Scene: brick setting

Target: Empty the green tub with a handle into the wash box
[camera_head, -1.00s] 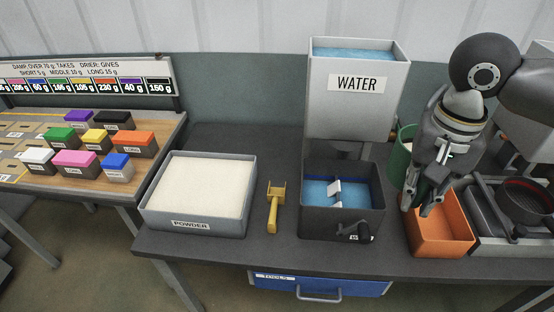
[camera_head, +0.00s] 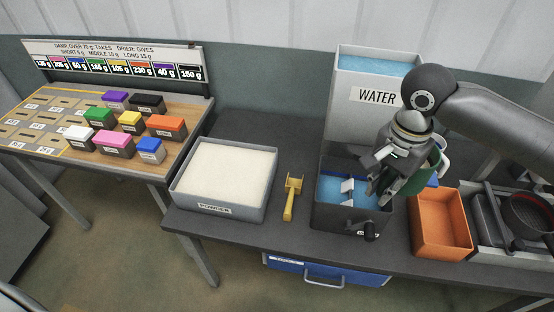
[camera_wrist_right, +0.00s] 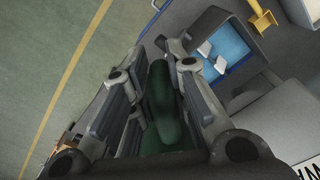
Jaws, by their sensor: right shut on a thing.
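The green tub (camera_head: 424,176) is in my right gripper (camera_head: 380,190); in the head view it shows behind and right of the fingers. The right wrist view shows a dark green part (camera_wrist_right: 162,100) between the two fingers, and the gripper is shut on it. The tub's inside is hidden. The wash box (camera_head: 345,217) is a dark open box with blue water, white paddles and a crank on its front. The gripper is above its right part. The wash box also shows in the right wrist view (camera_wrist_right: 258,70). My left gripper is out of view.
The orange bin (camera_head: 440,222) stands right of the wash box, the grey WATER tank (camera_head: 365,98) behind it. A yellow scoop (camera_head: 291,198) and the powder tray (camera_head: 222,211) lie to the left. A sieve (camera_head: 530,213) is at far right. Coloured blocks stand on the left table.

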